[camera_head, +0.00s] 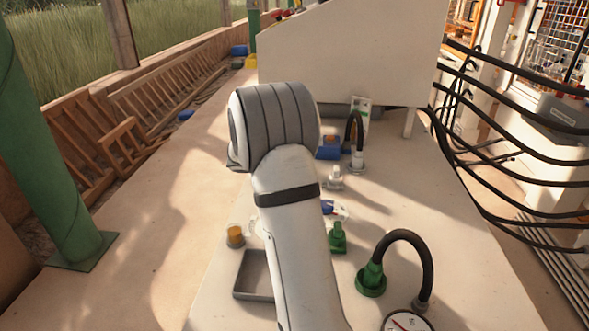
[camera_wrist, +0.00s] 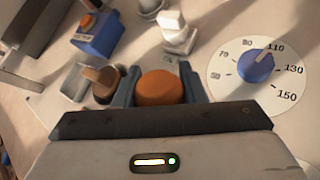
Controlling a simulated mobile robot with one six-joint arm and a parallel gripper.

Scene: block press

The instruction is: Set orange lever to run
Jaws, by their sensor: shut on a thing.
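In the wrist view my gripper (camera_wrist: 159,72) is shut on an orange rounded knob (camera_wrist: 160,88), one blue-grey finger on each side of it. I take this knob for the orange lever's handle. Its shaft, base and any run mark are hidden under the gripper, so I cannot tell its setting. In the head view my arm covers the gripper and this knob.
Close left of the fingers stands a brown-orange lever (camera_wrist: 102,78). Beyond are a blue box with an orange button (camera_wrist: 97,38) and a white fitting (camera_wrist: 176,35). A dial with a blue knob (camera_wrist: 255,66) lies right. A black hose (camera_head: 412,245) arches up.

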